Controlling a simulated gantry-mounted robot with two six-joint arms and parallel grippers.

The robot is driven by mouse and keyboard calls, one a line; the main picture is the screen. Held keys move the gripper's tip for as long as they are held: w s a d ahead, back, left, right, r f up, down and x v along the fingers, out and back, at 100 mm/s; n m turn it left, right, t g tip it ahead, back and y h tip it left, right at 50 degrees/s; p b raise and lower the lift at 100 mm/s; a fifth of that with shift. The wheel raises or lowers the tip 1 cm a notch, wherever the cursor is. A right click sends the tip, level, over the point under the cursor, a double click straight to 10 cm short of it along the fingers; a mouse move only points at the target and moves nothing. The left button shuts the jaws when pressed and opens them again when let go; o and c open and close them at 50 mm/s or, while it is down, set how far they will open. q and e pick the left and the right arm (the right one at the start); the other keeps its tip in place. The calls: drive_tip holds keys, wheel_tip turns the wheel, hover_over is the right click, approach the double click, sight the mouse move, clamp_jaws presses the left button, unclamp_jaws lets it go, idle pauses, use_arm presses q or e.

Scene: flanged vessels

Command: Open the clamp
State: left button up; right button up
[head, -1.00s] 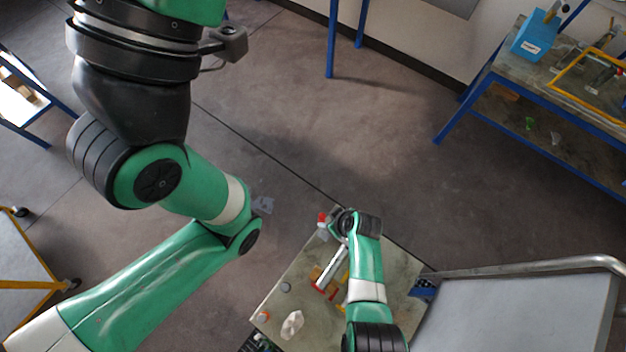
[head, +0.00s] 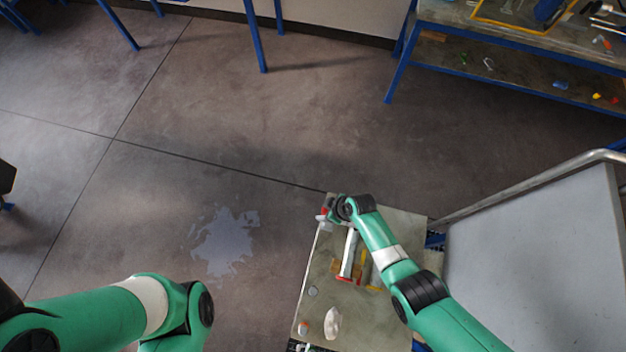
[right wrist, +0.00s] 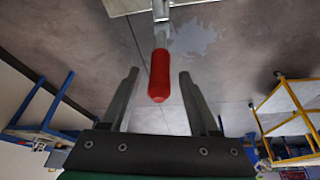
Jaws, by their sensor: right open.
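The clamp's red handle (right wrist: 160,76) lies between the two open fingers of my right gripper (right wrist: 158,78) in the right wrist view, with a gap on each side. A metal part of the clamp (right wrist: 160,12) runs from the handle to the table edge. In the head view my right gripper (head: 332,208) is at the far left corner of the worktable (head: 405,222), small and partly hidden by its own wrist. A bit of red (head: 323,212) shows beside it. My left arm is at the lower left; its gripper is out of view.
On the worktable lie a metal bar with a red end (head: 348,252), a yellow item (head: 363,265) and a whitish lump (head: 333,322). A grey panel with a metal rail (head: 530,250) stands at right. A blue-framed bench (head: 500,45) is at the back.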

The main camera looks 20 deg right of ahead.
drive_tip(key=shift+w+f, duration=0.1)
drive_tip(key=shift+f, duration=0.15)
clamp_jaws()
idle(1.4)
